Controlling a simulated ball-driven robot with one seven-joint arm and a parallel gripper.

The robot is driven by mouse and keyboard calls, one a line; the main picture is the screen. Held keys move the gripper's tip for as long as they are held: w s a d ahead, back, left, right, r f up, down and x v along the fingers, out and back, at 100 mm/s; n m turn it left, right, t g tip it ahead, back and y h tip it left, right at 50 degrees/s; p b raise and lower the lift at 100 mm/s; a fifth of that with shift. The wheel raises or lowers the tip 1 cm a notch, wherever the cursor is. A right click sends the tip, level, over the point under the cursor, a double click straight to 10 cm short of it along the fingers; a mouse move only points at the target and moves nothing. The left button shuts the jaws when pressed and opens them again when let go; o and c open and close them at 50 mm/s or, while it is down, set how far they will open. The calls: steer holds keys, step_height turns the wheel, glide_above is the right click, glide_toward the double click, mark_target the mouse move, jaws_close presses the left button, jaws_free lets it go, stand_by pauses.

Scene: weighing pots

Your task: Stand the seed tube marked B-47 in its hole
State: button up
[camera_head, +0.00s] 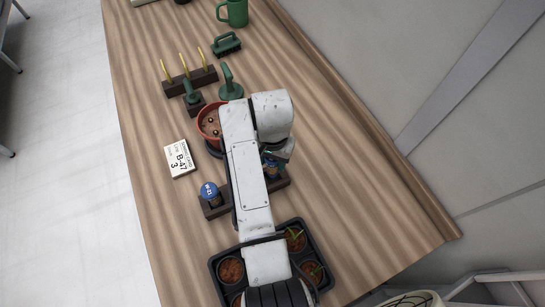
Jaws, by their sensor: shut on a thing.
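A dark tube rack (216,211) lies across the table, mostly hidden behind my arm. A blue-capped tube (209,190) stands at its left end; its small label is hard to read but seems to end in 23. My gripper (272,164) is over the rack's right part, partly hidden by my arm. It is shut on a seed tube, of which only a small dark blue part shows. I cannot read its mark or tell whether it is in a hole. A white card (180,159) left of the rack reads B-47 and 3.
A terracotta pot (208,120) with soil stands left of my arm. A black tray (221,254) with several soil pots is at the front. Behind are a green dibber (230,88), a holder (190,80) with yellow sticks, a brush (227,44) and a mug (234,12). The right side is bare.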

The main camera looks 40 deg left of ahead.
steer(key=shift+f+b, duration=0.35)
steer(key=shift+f, duration=0.3)
steer(key=shift+f, duration=0.35)
steer(key=shift+f+b, duration=0.7)
steer(key=shift+f, duration=0.1)
steer(key=o, duration=1)
steer(key=shift+o, duration=0.3)
steer(key=o, duration=0.4)
steer(key=shift+r, duration=0.15)
